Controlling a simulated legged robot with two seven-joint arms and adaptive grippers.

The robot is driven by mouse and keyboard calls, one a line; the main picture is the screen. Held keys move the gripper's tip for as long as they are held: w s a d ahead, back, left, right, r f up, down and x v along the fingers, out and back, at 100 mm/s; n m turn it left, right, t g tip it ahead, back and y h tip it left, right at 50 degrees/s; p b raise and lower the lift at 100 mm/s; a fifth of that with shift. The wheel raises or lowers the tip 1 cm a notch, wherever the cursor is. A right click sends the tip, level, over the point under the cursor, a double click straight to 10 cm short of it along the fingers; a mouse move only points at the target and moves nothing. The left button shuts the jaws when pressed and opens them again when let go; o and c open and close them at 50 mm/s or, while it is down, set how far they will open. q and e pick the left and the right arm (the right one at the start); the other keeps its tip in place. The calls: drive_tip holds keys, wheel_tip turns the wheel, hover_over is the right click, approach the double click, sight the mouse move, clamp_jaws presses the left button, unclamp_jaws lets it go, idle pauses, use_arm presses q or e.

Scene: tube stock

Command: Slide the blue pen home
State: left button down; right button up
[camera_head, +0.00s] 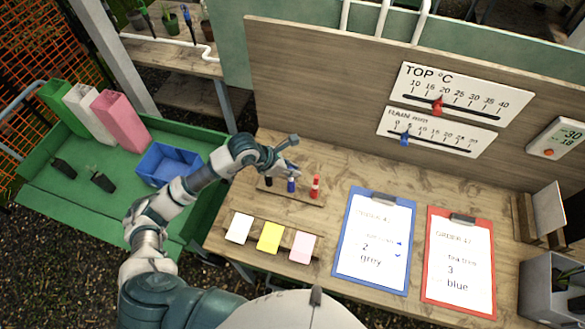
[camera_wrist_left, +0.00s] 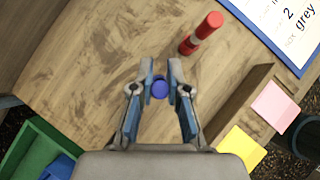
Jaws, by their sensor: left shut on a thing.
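The blue pen (camera_head: 291,185) stands upright at the wooden pen strip (camera_head: 302,197) on the bench, between a black pen (camera_head: 268,181) and a red pen (camera_head: 315,187). My left gripper (camera_head: 289,169) is over the blue pen from above and shut on it. In the left wrist view the blue pen's round end (camera_wrist_left: 159,89) shows between the fingertips (camera_wrist_left: 161,80), and the red pen (camera_wrist_left: 200,34) stands apart beyond them. I cannot tell how deep the blue pen sits. My right gripper is not in view.
White, yellow and pink cards (camera_head: 269,237) stand in front of the pens. A blue clipboard (camera_head: 339,268) and a red clipboard (camera_head: 428,281) lie to the right. A scale board with sliders (camera_head: 466,93) is on the back panel. A blue crate (camera_head: 145,178) sits on the green tray at left.

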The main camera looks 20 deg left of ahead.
use_arm(q)
drive_tip(key=shift+f, duration=0.25)
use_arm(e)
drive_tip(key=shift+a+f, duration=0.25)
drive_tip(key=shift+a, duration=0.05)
use_arm(q)
drive_tip(key=c, duration=1.1)
unclamp_jaws()
drive_tip(key=v, duration=1.2)
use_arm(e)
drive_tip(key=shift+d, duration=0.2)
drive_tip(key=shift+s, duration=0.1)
